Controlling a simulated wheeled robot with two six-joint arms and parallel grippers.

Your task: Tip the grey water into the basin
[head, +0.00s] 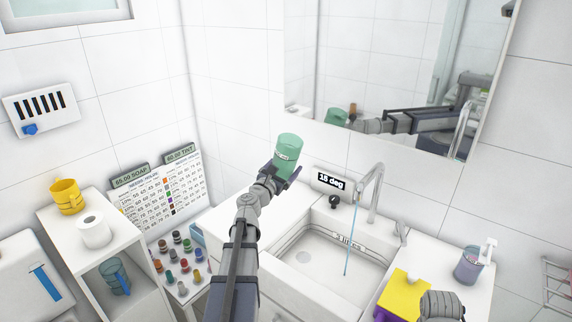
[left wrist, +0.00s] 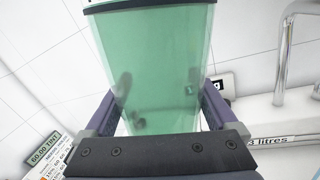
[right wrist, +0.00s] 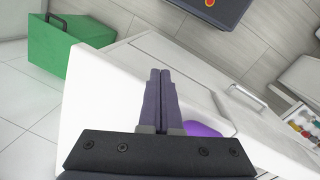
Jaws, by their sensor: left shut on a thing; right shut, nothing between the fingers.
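My left gripper (head: 279,176) is shut on a green see-through cup (head: 289,152), its fingers on either side. The cup is held up behind and left of the basin, tilted slightly in the head view. It fills the middle of the left wrist view (left wrist: 155,70); I cannot make out grey water in it. The white basin (head: 300,268) is set in the counter. A thin blue stream (head: 350,240) runs from the tap (head: 371,190) into it. My right gripper (right wrist: 160,95) is shut and empty in the right wrist view, above a white surface.
A yellow-topped purple thing (head: 403,290) and a soap pump bottle (head: 470,262) are right of the basin. A shelf with a yellow mug (head: 67,196) and paper roll (head: 94,231) stands left. A mirror (head: 385,70) is behind. A green box (right wrist: 65,50) is on the floor.

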